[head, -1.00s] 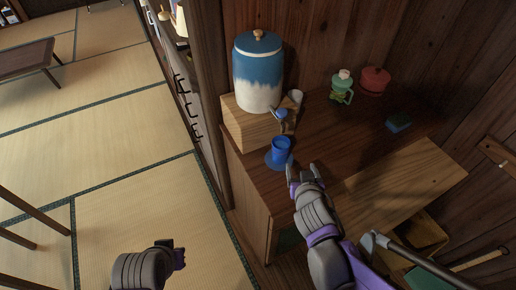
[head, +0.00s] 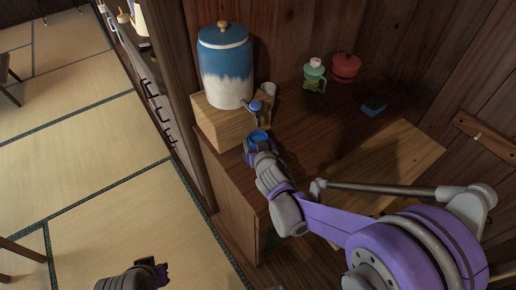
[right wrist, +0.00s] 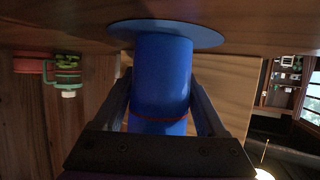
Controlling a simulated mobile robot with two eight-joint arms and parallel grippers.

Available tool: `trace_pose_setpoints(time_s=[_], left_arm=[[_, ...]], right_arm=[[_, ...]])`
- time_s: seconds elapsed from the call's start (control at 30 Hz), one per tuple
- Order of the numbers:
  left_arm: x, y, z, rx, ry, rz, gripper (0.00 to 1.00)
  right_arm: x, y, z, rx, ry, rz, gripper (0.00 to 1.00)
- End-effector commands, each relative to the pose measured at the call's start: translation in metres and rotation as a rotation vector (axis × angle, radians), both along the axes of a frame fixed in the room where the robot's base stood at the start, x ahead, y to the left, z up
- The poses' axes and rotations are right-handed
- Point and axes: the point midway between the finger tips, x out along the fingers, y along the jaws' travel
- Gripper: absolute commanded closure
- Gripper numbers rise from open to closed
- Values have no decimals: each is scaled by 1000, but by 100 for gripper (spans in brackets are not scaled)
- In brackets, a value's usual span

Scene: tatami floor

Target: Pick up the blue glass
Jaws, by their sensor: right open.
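The blue glass (head: 259,135) stands on the wooden counter below the dispenser's tap, mostly hidden by my right gripper in the head view. In the right wrist view the glass (right wrist: 162,78) stands on a flat blue round coaster (right wrist: 205,36). My right gripper (head: 257,150) is open, with one finger on each side of the glass; it also shows in the right wrist view (right wrist: 160,100). I cannot tell whether the fingers touch the glass. My left gripper (head: 160,270) is at the bottom left over the tatami, away from the counter; its jaw state is unclear.
A blue and white dispenser (head: 226,68) stands on a wooden box (head: 222,122) behind the glass. A white cup (head: 269,90) is beside the tap. A green bottle (head: 314,75), a red pot (head: 346,67) and a blue-green sponge (head: 374,105) are at the counter's back.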

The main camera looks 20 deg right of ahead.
Motion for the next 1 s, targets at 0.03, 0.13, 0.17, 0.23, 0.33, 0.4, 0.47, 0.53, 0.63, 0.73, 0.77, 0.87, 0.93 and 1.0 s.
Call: trace_pose_setpoints(time_s=[0.03, 0.13, 0.17, 0.23, 0.33, 0.4, 0.47, 0.53, 0.63, 0.73, 0.77, 0.87, 0.93, 1.0], left_arm=[[0, 0, -1, 0, 0, 0, 100], [0, 0, -2, 0, 1, 0, 100], [0, 0, -2, 0, 1, 0, 100], [0, 0, -2, 0, 1, 0, 100], [0, 0, -1, 0, 1, 0, 100], [0, 0, -1, 0, 1, 0, 100], [0, 0, -1, 0, 1, 0, 100], [0, 0, -2, 0, 0, 0, 100], [0, 0, -2, 0, 0, 0, 100], [0, 0, -2, 0, 0, 0, 100], [0, 0, -2, 0, 0, 0, 100], [0, 0, -2, 0, 1, 0, 100], [0, 0, -1, 0, 0, 0, 100], [0, 0, -1, 0, 0, 0, 100]], right_arm=[[5, -1, -3, 0, 0, -1, 26], [9, -1, -4, 0, 0, -1, 26], [9, -1, -4, 0, 0, -1, 26], [9, -1, -4, 0, 0, 0, 26], [8, -1, -3, 0, 0, 0, 28], [8, -1, -3, 0, 0, 0, 41], [8, -1, -3, 0, 0, 0, 51], [8, -1, -3, 0, 0, 0, 64], [8, -1, -4, 0, 0, 0, 82], [8, -1, -3, 0, 0, 0, 96], [8, -1, -3, 0, 0, 0, 96], [8, -1, -3, 0, 0, 0, 96], [8, -1, -3, 0, 0, 0, 96], [8, -1, -1, 0, 0, 0, 96]])
